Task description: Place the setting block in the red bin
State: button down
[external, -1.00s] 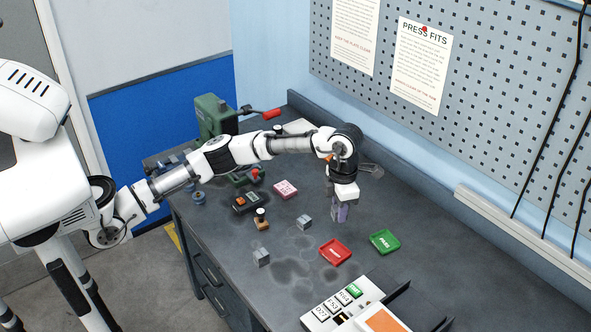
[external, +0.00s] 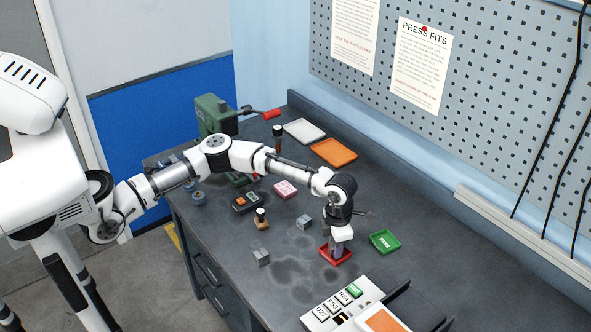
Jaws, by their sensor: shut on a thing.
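My gripper (external: 337,249) points down into the red bin (external: 327,259), a small shallow tray near the middle right of the bench. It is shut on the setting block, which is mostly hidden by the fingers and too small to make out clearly. The fingertips are low, inside the bin's outline. I cannot tell whether the block touches the bin floor.
A green bin (external: 384,241) sits just right of the red one. Two grey blocks (external: 304,222) (external: 261,257) lie to the left. A white labelled unit (external: 321,314) stands in front. An orange tray (external: 334,152) and white tray (external: 304,131) lie behind.

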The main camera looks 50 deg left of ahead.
jog(key=c, duration=1.4)
grip_release()
jog(key=shift+f, duration=0.1)
notch_tip(320, 180, up, 12)
jog(key=b, duration=0.1)
